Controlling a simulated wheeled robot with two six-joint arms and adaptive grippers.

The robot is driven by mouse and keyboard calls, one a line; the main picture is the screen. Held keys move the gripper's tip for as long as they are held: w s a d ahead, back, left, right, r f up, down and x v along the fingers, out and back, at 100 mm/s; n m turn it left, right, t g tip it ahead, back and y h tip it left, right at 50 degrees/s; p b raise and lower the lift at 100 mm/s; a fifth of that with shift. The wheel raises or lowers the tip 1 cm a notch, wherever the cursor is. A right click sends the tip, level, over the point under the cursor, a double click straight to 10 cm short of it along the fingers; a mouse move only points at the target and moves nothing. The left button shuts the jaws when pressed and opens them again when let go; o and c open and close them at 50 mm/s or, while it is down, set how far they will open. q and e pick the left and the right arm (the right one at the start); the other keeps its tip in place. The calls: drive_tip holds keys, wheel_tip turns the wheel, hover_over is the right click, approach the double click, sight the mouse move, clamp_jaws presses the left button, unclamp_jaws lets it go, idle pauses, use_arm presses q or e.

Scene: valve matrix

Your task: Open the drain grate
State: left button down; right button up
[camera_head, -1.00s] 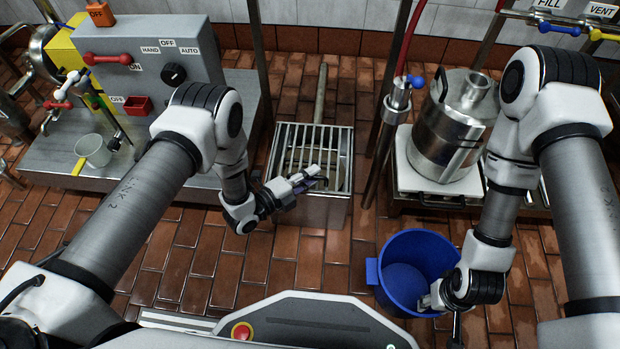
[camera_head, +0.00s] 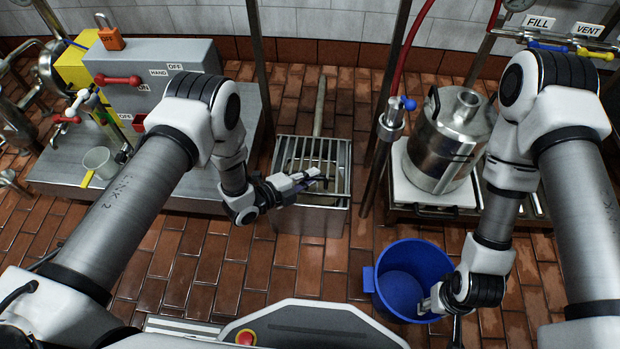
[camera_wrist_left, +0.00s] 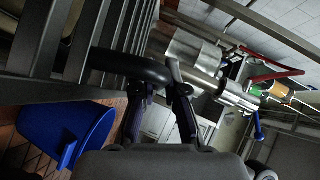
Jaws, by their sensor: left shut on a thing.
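The drain grate (camera_head: 336,152) is a set of parallel metal bars on top of a square metal box (camera_head: 322,220) in the floor area at the centre. Its bars also fill the upper left of the left wrist view (camera_wrist_left: 85,40). My left gripper (camera_head: 323,179) is at the front part of the grate. In the left wrist view, its fingers (camera_wrist_left: 160,88) are at a dark rounded handle (camera_wrist_left: 130,65) beside the bars, and it is shut on this handle. The exact finger contact is partly hidden. My right gripper (camera_head: 436,303) is at the right rim of a blue bucket; its fingers are too unclear to judge.
The blue bucket (camera_head: 405,278) stands on the tiles right of the box. A metal vessel (camera_head: 447,140) sits on a scale at the right. An upright pipe (camera_head: 380,165) stands between. A control panel bench (camera_head: 185,187) is at the left.

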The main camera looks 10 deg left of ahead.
use_arm(q)
drive_tip(key=w+r+n+g+p, duration=0.1)
drive_tip(key=w+r+p, duration=0.3)
drive_tip(key=r, duration=0.4)
drive_tip(key=shift+w, duration=0.7)
drive_tip(key=c, duration=1.5)
unclamp_jaws()
drive_tip(key=v, duration=1.2)
drive_tip(key=shift+r, duration=0.25)
